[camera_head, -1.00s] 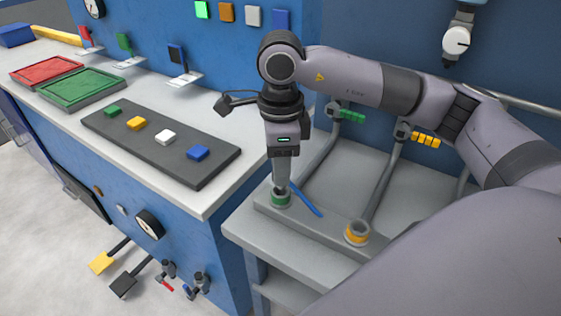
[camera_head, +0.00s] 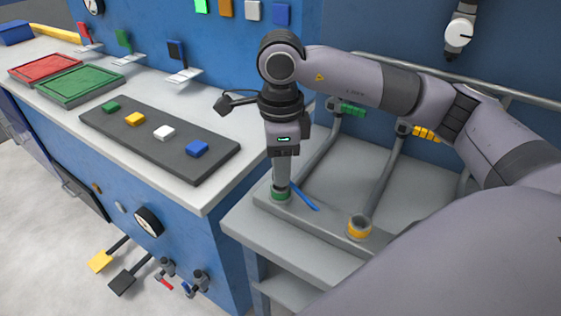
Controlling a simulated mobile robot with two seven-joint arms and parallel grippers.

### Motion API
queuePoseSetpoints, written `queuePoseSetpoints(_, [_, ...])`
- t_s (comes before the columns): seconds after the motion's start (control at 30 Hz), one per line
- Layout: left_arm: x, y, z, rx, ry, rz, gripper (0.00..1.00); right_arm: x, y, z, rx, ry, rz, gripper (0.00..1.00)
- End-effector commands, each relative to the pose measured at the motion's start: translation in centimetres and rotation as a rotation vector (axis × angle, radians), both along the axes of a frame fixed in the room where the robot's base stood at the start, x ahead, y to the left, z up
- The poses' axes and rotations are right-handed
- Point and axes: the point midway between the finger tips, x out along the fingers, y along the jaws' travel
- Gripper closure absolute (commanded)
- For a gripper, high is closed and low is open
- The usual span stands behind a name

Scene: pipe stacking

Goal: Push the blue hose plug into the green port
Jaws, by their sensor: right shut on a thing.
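My right gripper (camera_head: 282,183) points straight down over the green port (camera_head: 281,195), a green-ringed socket on the grey block. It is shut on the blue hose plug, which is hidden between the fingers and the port. The blue hose (camera_head: 305,198) trails from the fingertips down to the right. The fingertips are at the port's mouth. I cannot tell how deep the plug sits. My left gripper is not in view.
An orange-ringed port (camera_head: 359,228) stands on the same block to the right. Grey pipes with green (camera_head: 352,110) and yellow (camera_head: 426,134) handles rise behind. The counter at left holds a dark button panel (camera_head: 190,165) and red and green trays.

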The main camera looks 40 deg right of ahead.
Motion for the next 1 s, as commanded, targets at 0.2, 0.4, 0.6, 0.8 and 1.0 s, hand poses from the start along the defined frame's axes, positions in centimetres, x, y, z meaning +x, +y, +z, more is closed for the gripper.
queuePoseSetpoints(0.2, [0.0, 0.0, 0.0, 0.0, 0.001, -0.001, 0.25, 0.0, 0.0, 0.0, 0.0, 0.0, 0.0, 1.0])
queuePoseSetpoints(0.4, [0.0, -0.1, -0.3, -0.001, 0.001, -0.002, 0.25, 0.0, 0.0, -0.3, 0.0, 0.0, 0.0, 1.0])
queuePoseSetpoints(0.6, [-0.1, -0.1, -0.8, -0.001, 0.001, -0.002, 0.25, 0.0, 0.0, -0.8, 0.0, 0.0, 0.0, 1.0])
queuePoseSetpoints(0.8, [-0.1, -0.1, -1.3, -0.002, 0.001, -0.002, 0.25, 0.0, 0.0, -1.3, 0.0, 0.0, 0.0, 1.0])
queuePoseSetpoints(1.0, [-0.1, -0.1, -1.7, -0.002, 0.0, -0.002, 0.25, 0.0, 0.0, -1.9, 0.0, 0.001, 0.0, 1.0])
